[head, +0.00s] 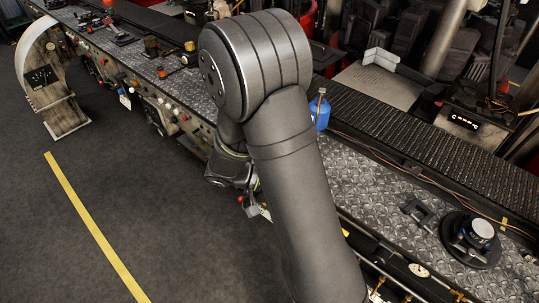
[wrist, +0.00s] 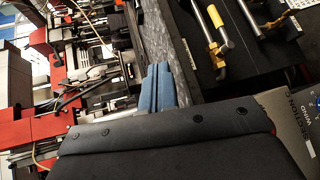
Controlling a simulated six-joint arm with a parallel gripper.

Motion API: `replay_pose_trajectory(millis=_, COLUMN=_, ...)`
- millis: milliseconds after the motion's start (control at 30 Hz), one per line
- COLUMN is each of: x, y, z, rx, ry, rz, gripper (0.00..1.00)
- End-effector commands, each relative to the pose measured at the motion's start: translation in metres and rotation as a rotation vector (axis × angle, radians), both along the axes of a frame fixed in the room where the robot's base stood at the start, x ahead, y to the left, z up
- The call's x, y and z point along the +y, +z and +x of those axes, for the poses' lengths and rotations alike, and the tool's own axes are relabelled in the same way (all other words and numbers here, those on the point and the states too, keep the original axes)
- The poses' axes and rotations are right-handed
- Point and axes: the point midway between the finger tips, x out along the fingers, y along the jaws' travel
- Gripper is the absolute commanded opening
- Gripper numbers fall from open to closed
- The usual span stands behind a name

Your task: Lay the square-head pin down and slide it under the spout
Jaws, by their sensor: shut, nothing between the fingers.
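I cannot make out the square-head pin or the spout for certain in either view. My gripper (wrist: 161,84) shows in the wrist view as two blue-grey fingers side by side, shut with nothing between them. A dark studded pad below covers the base of the fingers. In the head view my arm crosses the middle of the picture and hides most of the wrist and the bench behind it.
A long diamond-plate bench (head: 372,178) runs diagonally, with knobs and fittings along it. A blue canister (head: 320,114) stands behind my arm. A round black fixture (head: 470,240) sits at right. The wrist view shows a yellow-handled rod (wrist: 219,27). The floor at left is open.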

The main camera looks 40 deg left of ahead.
Motion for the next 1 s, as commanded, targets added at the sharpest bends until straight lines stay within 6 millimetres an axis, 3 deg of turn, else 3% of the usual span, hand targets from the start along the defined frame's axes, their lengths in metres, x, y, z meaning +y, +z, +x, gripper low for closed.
replay_pose_trajectory(millis=300, x=0.078, y=-0.013, z=-0.027, rx=0.294, ry=0.658, rz=-0.669, gripper=0.0)
replay_pose_trajectory(millis=600, x=0.138, y=-0.026, z=-0.073, rx=0.373, ry=0.985, rz=-1.285, gripper=0.0)
replay_pose_trajectory(millis=800, x=0.149, y=-0.028, z=-0.081, rx=0.375, ry=1.026, rz=-1.414, gripper=0.0)
replay_pose_trajectory(millis=1000, x=0.149, y=-0.028, z=-0.06, rx=0.379, ry=1.022, rz=-1.415, gripper=0.0)
